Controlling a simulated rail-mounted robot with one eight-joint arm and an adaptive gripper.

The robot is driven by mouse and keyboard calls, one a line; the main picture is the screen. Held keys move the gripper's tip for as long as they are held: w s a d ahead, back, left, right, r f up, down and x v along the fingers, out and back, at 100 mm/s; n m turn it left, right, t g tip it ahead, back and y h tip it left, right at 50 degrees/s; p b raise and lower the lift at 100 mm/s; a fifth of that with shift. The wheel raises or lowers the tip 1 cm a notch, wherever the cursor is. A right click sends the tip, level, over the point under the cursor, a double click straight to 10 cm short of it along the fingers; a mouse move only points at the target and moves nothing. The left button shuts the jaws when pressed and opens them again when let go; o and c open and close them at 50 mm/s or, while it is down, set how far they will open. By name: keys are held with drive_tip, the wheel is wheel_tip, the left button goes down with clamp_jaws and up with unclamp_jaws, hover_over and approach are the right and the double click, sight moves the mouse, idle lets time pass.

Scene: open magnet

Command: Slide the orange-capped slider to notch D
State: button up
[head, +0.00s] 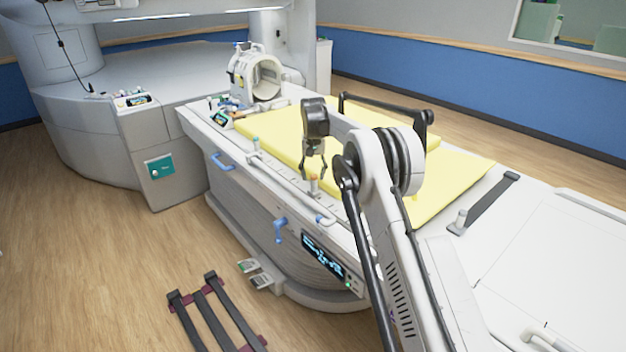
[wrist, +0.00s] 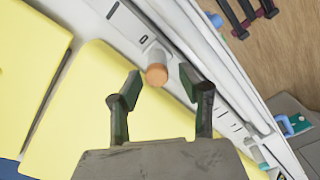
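The orange-capped slider (wrist: 156,75) stands on the side rail (wrist: 128,24) of the patient table. Its round orange cap and pale grey shaft show in the wrist view. It also shows small in the head view (head: 313,183), just beneath my gripper. My gripper (head: 314,174) points down over the rail with its fingers apart. In the wrist view, the gripper (wrist: 160,80) has a dark finger on either side of the cap, with gaps visible. Dark marks lie along the rail, but I cannot read which is notch D.
A yellow mattress (head: 455,180) covers the table beside the rail. A white coil (head: 262,78) stands at the table's far end. A black strap (head: 490,198) lies on the near end. A blue handle (head: 280,228) sticks out from the table's side.

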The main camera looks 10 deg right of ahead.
wheel_tip(320, 180, up, 10)
drive_tip(key=shift+f, duration=0.2)
idle(0.3)
drive_tip(key=s+r+t, duration=0.2)
drive_tip(key=s+r, duration=0.8)
drive_tip(key=r, duration=0.3)
drive_tip(key=s+d+r+t, duration=0.1)
drive_tip(key=s+r, duration=0.2)
drive_tip(key=s, duration=0.4)
drive_tip(key=s+d+r+t, duration=0.1)
drive_tip(key=s+r, duration=0.3)
drive_tip(key=s, duration=0.4)
drive_tip(key=s+f+t, duration=0.1)
drive_tip(key=s+f, duration=0.1)
drive_tip(key=s, duration=1.5)
drive_tip(key=s+f+t, duration=0.1)
drive_tip(key=s+f, duration=0.4)
drive_tip(key=s, duration=0.2)
drive_tip(key=s+f+n+t, duration=0.1)
drive_tip(key=s+f, duration=0.4)
drive_tip(key=s, duration=0.3)
drive_tip(key=shift+d+f, duration=0.15)
drive_tip(key=shift+d, duration=0.2)
